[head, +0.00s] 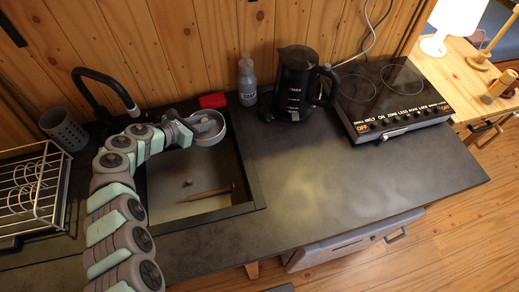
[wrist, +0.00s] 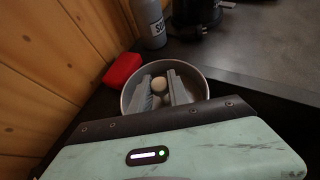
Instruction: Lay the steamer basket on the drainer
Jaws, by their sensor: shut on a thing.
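The steamer basket (head: 209,138) is a round, shallow grey metal vessel at the back right corner of the sink in the head view. In the wrist view the basket (wrist: 203,82) surrounds my fingertips, with a pale round knob between or just beyond them. My gripper (head: 200,123) reaches into the basket from above and is shut on it; it also shows in the wrist view (wrist: 165,86). The exact grip is partly hidden by the fingers. The drainer (head: 40,212), a wire rack on a dark base, stands at the far left of the counter.
The sink (head: 205,208) below holds a wooden-handled tool (head: 207,193). A black tap (head: 105,80) and grey cutlery holder (head: 63,129) stand left.

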